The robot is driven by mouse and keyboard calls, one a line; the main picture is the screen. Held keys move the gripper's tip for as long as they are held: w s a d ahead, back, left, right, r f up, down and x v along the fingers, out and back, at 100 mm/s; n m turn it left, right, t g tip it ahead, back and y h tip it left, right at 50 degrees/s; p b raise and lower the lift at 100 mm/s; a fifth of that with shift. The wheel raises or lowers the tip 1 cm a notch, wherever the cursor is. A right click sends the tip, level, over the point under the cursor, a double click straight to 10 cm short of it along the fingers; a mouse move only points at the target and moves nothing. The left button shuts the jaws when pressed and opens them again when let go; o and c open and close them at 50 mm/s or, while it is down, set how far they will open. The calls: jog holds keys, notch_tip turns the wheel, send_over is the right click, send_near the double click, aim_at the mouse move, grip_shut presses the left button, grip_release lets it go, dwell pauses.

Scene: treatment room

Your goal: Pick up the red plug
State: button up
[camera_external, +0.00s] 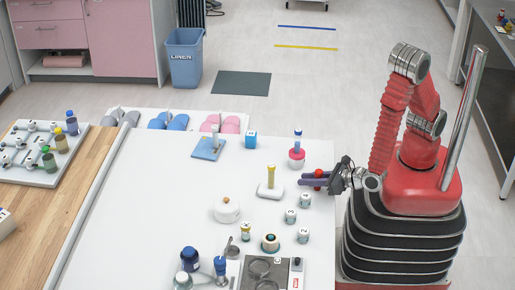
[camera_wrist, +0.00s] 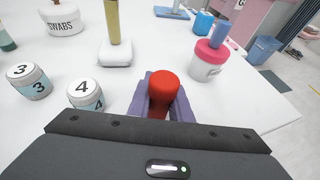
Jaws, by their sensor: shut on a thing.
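The red plug (camera_wrist: 163,88) is between the two purple fingers of my gripper (camera_wrist: 162,100) in the wrist view. The fingers are shut on it, one on each side. In the external view the red plug (camera_external: 318,174) shows as a small red spot at my gripper (camera_external: 312,179), near the right edge of the white table. The plug's lower part is hidden by the fingers, and I cannot tell whether it touches the table.
A white pot with a pink lid (camera_wrist: 209,60) stands right of my gripper in the wrist view. Numbered jars (camera_wrist: 86,93) stand to the left. A white block with a yellow post (camera_wrist: 115,52) stands beyond. The table's right edge is close.

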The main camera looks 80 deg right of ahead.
grip_shut()
jog(key=shift+r, duration=0.1)
notch_tip(320, 180, up, 10)
dwell(0.7)
dwell(0.6)
